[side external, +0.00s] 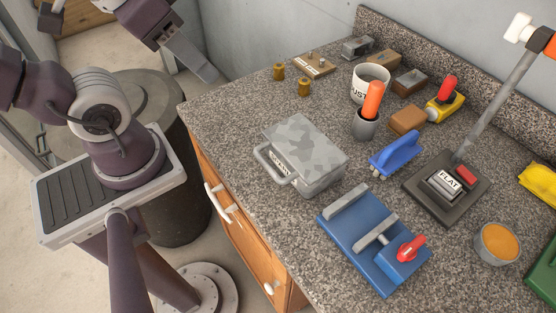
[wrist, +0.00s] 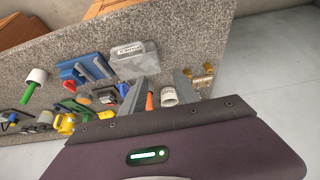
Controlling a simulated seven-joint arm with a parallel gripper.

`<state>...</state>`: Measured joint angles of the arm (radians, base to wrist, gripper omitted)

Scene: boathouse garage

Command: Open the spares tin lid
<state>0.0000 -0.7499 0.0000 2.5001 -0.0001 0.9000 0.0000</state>
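The spares tin (side external: 303,143) is a grey, camouflage-patterned box with its lid down, standing on the speckled counter. A pale bail handle (side external: 268,166) sticks out at its front left, beside a partly hidden label. The tin also shows in the wrist view (wrist: 135,60), left of and beyond my fingers. My gripper (side external: 208,72) is at the upper left in the side view, above and beyond the counter's left edge, well apart from the tin. In the wrist view its two grey fingers (wrist: 160,92) are spread, with nothing held between them.
A blue clamp fixture (side external: 350,235) with a red knob stands in front of the tin. A white mug (side external: 368,82), a grey cup (side external: 364,125) with an orange handle and a blue brush (side external: 396,153) stand behind and right. The counter left of the tin is clear.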

